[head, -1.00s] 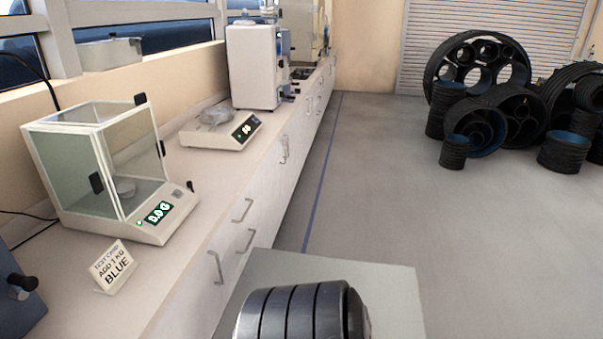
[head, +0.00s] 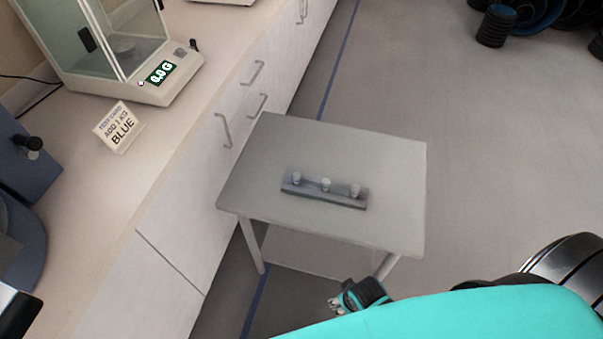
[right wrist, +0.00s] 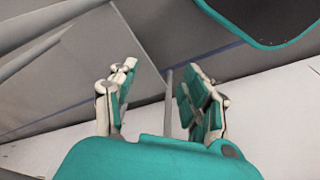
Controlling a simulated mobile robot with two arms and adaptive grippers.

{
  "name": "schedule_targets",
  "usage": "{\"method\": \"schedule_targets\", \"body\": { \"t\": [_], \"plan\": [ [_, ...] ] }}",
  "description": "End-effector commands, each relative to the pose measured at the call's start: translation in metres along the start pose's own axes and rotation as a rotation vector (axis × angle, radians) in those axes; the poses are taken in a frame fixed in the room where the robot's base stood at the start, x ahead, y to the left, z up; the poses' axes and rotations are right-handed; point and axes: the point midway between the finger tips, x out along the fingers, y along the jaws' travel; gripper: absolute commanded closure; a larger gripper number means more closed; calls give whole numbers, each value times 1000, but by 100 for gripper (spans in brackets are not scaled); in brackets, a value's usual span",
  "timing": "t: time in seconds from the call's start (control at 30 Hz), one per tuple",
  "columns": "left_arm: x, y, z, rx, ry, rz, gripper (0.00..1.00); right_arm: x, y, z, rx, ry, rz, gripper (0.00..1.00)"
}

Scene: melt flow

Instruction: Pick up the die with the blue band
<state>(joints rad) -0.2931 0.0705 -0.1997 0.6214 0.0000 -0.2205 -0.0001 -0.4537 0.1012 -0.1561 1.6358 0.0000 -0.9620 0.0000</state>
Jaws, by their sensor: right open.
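A dark rack (head: 325,197) sits on a small grey table (head: 390,160) in the head view. Three small pale pieces stand in a row on it: a left one (head: 297,177), a middle one (head: 326,184) and a right one (head: 355,190). They look like the dies, but no blue band can be made out. My right gripper (head: 345,298) is low, near the table's front edge and apart from the rack. In the right wrist view its fingers (right wrist: 160,72) are spread with nothing between them. My left gripper is not seen.
The white bench (head: 165,165) runs along the left. It carries a glass-sided balance (head: 150,88) reading 0.0 G and a card (head: 118,127) with "BLUE" on it. The tabletop around the rack is bare. Black ribbed pipes (head: 497,25) lie on the floor at the back right.

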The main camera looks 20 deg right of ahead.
Motion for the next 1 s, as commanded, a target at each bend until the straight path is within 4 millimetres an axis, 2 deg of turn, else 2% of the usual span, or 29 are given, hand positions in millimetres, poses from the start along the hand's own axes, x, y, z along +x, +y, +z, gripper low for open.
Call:
{"method": "schedule_targets", "body": {
  "t": [0.03, 0.1, 0.43, 0.57, 0.63, 0.8, 1.0],
  "plan": [
    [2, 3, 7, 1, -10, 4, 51, -19, 1, -13, 2, 16, 1, 52],
    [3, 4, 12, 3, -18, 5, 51, -43, 2, -24, 3, 25, 3, 52],
    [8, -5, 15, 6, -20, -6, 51, -138, 1, -63, -4, 89, -6, 52],
    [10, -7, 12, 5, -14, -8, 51, -177, -9, -87, -37, 145, -36, 52],
    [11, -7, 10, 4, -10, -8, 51, -198, -21, -108, -80, 194, -71, 52],
    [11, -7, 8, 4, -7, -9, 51, -222, -52, -149, -192, 280, -155, 52],
    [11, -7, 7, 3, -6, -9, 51, -235, -84, -188, -327, 343, -232, 52]
  ]
}}
